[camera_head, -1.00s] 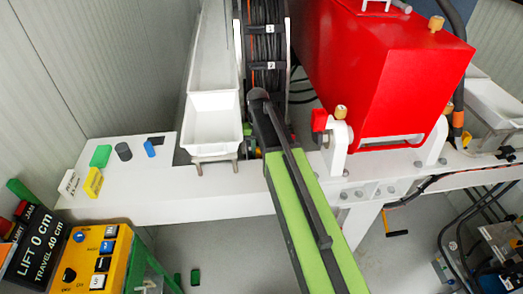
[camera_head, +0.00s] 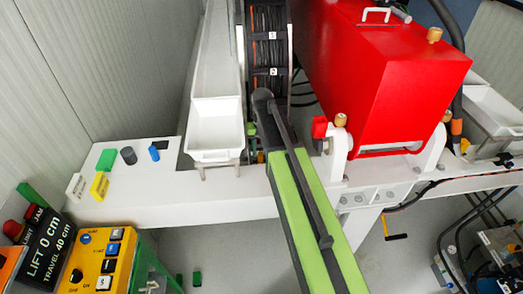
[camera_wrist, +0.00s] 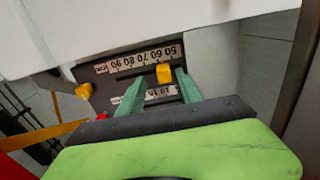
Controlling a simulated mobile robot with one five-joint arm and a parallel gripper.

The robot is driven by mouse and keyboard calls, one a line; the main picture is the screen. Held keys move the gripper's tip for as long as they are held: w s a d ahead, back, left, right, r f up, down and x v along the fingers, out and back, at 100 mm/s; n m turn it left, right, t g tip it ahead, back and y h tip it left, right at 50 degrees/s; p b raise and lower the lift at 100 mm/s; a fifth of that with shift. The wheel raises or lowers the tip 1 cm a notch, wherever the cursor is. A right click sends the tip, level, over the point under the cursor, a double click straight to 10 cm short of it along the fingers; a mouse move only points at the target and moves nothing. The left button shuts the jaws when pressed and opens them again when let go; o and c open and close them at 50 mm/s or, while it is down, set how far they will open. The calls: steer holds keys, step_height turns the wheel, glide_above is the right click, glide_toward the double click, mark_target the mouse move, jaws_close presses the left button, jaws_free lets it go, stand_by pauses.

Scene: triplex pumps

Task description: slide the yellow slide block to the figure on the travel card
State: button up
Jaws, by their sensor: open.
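In the wrist view the yellow slide block (camera_wrist: 164,73) sits at the dark scale plate (camera_wrist: 110,81), whose numbers appear upside down, 50 to 90 on the upper strip. My gripper (camera_wrist: 159,78) is open. Its two green fingers point at the plate, with the block between their tips, closer to the right finger. I cannot tell whether either touches it. In the head view a small white card (camera_head: 76,186) with dark text stands on the bench's left end; its figure is too small to read. My gripper is hidden there behind my arm.
A yellow block (camera_head: 99,185), green block (camera_head: 106,159), dark cylinder (camera_head: 128,155) and blue piece (camera_head: 154,151) are on the white bench (camera_head: 200,200). A red housing (camera_head: 395,80) stands right. A black sign (camera_head: 50,247) reads LIFT 0 cm, TRAVEL 40 cm. Another yellow knob (camera_wrist: 84,91) is left of the plate.

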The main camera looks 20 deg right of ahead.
step_height(320, 180, up, 14)
steer(key=p, duration=1.3)
steer(key=shift+r, duration=0.25)
